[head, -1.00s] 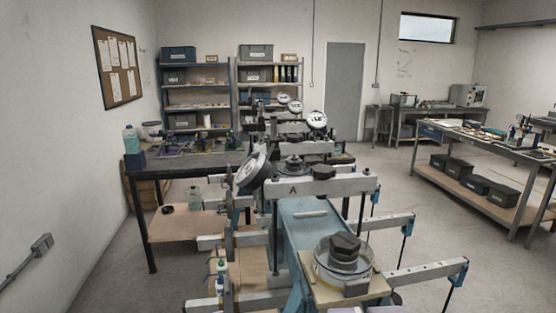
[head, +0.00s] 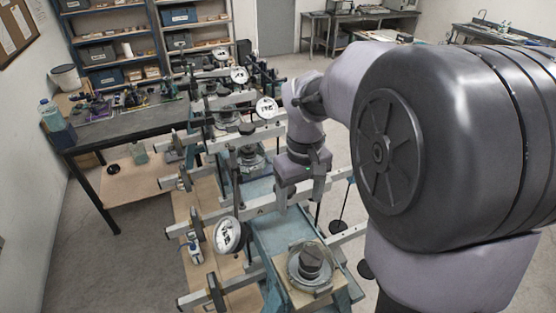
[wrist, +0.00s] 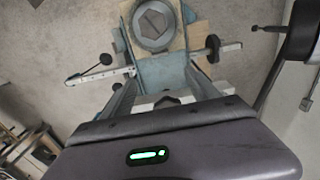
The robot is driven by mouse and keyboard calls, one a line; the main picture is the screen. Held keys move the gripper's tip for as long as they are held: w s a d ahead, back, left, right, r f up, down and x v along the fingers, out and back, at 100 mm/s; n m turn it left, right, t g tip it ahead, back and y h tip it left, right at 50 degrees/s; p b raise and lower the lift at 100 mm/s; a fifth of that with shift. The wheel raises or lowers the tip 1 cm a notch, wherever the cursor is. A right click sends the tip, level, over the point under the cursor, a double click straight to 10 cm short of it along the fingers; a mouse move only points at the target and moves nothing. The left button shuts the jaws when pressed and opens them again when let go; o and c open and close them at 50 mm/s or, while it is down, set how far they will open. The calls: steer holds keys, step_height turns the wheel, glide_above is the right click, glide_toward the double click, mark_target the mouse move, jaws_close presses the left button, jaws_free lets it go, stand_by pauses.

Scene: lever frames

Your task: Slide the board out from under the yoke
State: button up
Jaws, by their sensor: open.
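The board (head: 290,294) is a pale wooden plate at the near end of a blue bench frame. A round dish (head: 296,282) with dark stacked weights (head: 312,260) stands on it. The yoke (head: 262,206), a light metal crossbar, spans the frame behind the dish. My gripper (head: 300,195) is open and points down above the frame near the yoke, apart from the board. I cannot tell whether it touches the yoke. In the wrist view the board (wrist: 197,36) and dish show at the top, beyond the gripper body. The board's far edge is unclear.
A dial gauge (head: 229,235) stands left of the frame. Similar lever frames run in a row behind it. Side arms with hanging weights (head: 338,226) stick out at right. A dark workbench (head: 110,122) stands at left. Bare floor lies at left.

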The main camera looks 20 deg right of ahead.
steer(key=shift+s+a+f, duration=0.1)
step_height(320, 180, down, 17)
steer(key=shift+f+b, duration=0.15)
steer(key=shift+b, duration=1)
steer(key=shift+c, duration=0.4)
jaws_close()
